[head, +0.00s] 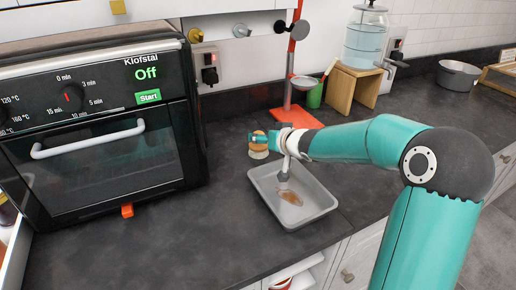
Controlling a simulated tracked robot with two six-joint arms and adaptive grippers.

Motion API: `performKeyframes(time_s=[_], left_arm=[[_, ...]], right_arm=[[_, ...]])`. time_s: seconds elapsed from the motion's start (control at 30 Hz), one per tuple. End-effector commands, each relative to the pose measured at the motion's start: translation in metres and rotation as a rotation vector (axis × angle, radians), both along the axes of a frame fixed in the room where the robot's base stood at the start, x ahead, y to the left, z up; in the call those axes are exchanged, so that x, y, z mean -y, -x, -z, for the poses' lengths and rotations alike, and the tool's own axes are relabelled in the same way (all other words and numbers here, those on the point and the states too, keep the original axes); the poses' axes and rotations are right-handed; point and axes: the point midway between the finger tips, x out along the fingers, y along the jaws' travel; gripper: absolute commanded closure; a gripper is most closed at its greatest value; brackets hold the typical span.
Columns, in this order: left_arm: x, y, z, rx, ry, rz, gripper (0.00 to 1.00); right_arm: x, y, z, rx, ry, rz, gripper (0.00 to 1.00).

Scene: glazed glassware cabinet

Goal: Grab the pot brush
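The pot brush (259,149) is a small round tan piece with a pale lower part. It appears upright on the dark worktop, just behind the grey tray (323,207). My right arm reaches in from the right, and its teal and dark end, which I take as my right gripper (258,137), lies across the upper part of the brush. The fingers are too small and overlapped to tell whether they are closed on it. My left gripper is not in view.
The tray holds a brown patch; a grey piece hangs or stands over it. An oven (95,125) stands left. Behind are a red stand (292,113), green container (315,95), wooden stand (341,90) with a glass dispenser (364,42), and right, a pot (458,78).

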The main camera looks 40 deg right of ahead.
Motion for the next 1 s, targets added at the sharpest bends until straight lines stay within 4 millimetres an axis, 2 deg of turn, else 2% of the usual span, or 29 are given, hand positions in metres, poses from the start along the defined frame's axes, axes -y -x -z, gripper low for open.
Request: performKeyframes(time_s=[0.1, 0.23, 0.53, 0.93, 1.0], left_arm=[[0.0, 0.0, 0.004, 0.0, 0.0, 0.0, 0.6], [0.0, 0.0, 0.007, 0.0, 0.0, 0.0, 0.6], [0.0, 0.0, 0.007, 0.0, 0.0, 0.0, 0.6], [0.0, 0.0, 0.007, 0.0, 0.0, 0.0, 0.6], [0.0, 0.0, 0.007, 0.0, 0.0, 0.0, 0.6]], right_arm=[[0.003, -0.018, 0.008, -0.001, -0.002, -0.001, 0.3], [0.006, -0.032, 0.014, 0.0, -0.002, -0.001, 0.3], [0.007, -0.036, 0.015, -0.001, -0.001, 0.0, 0.3], [0.007, -0.035, 0.015, -0.002, -0.002, 0.0, 0.97], [0.007, -0.035, 0.015, -0.001, -0.001, 0.0, 0.97]])
